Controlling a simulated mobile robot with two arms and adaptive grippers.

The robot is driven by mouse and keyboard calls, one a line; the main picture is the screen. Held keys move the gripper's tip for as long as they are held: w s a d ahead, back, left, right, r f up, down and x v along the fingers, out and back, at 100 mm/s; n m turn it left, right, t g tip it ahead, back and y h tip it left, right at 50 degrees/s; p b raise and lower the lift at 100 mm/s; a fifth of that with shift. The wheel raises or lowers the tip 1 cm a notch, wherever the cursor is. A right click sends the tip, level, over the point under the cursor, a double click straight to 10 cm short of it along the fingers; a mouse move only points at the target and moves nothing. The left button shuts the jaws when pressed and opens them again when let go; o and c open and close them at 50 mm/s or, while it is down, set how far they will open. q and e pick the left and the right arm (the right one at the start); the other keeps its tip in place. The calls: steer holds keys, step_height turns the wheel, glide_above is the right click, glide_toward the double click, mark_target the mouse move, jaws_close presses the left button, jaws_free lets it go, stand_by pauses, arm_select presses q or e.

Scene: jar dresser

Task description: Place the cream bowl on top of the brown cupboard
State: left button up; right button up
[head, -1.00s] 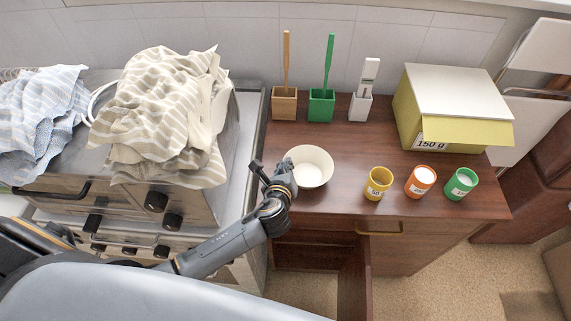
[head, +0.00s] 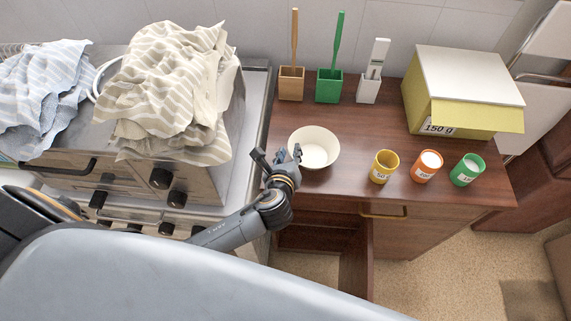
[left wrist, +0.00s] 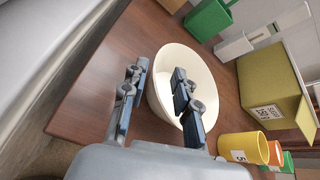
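The cream bowl (head: 318,152) stands upright on the brown wooden top (head: 345,193) of the dresser, near its left front edge. My left gripper (head: 278,157) is at the bowl's left side. In the left wrist view its two fingers are apart, with the bowl (left wrist: 196,72) just beyond them. One finger is outside the bowl's left rim and the other overlaps the bowl's opening. I cannot tell whether either finger touches it. My right gripper is in neither view.
Yellow (head: 383,167), orange (head: 426,167) and green (head: 466,170) jars stand right of the bowl. A yellow box (head: 430,108) and three holders are behind. A cloth-covered steel appliance (head: 185,185) is left. Below, a compartment (head: 318,238) is open. Another brown furniture piece (head: 540,175) stands at far right.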

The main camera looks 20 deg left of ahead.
arm_select(q)
steer(key=v, duration=0.8)
steer(key=shift+b, duration=0.3)
